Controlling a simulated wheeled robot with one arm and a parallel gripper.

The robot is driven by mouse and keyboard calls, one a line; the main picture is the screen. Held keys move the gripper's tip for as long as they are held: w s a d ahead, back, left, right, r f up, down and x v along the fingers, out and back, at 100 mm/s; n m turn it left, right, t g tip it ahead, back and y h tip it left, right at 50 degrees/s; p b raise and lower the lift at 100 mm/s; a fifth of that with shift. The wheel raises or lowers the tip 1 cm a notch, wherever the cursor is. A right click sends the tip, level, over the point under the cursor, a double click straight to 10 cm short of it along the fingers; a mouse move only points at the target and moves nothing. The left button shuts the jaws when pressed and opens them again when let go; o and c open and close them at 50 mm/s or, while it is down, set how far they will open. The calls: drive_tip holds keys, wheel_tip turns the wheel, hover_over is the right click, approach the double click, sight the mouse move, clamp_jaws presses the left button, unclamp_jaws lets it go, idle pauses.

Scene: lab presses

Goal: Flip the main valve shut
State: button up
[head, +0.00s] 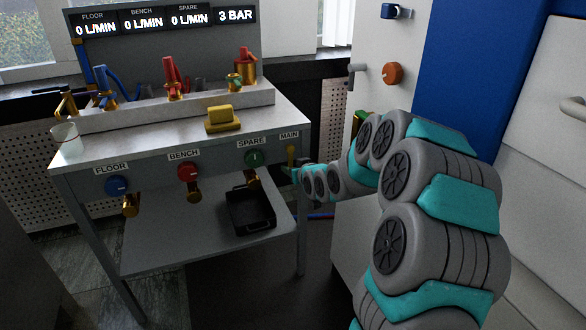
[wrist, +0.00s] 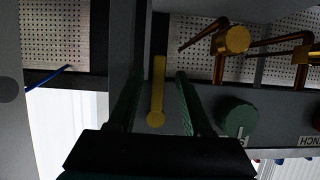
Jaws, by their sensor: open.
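The main valve is a yellow lever (head: 291,156) below the MAIN label (head: 289,135), at the right end of the bench front. In the head view it stands upright. The wrist view is upside down; there the lever (wrist: 158,85) runs lengthwise from its round hub, so it hangs downward. My gripper (head: 289,173) is open at the lever's lower end. In the wrist view my gripper (wrist: 160,78) has one dark finger on each side of the lever, with visible gaps. Whether the lever lies at fingertip depth is hard to tell.
The green SPARE knob (head: 254,158) and its brass tap (head: 253,179) are just left. The red BENCH knob (head: 188,171) and blue FLOOR knob (head: 117,186) are farther left. A black tray (head: 250,222) sits on the lower shelf. The display (head: 163,22) reads 0 L/MIN three times and 3 BAR.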

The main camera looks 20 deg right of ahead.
drive_tip(key=b+v, duration=0.1)
drive_tip(key=v, duration=0.6)
drive_tip(key=shift+s+r, duration=0.15)
drive_tip(key=shift+s, duration=0.2)
drive_tip(key=shift+a, duration=0.1)
drive_tip(key=s+a+g, duration=0.3)
drive_tip(key=s+g, duration=0.2)
drive_tip(key=s, duration=1)
drive_tip(key=s+a+f+g, duration=0.1)
drive_tip(key=s+g, duration=0.4)
drive_tip(key=s, duration=1.1)
drive_tip(key=s+a+f+g+h, duration=0.1)
drive_tip(key=s+a+g, duration=0.3)
drive_tip(key=s, duration=1.2)
drive_tip(key=shift+s+a+f+m+g, duration=0.25)
drive_tip(key=shift+a+m+g, duration=0.15)
drive_tip(key=shift+g, duration=0.3)
drive_tip(key=shift+w, duration=0.1)
drive_tip(key=shift+c, duration=0.2)
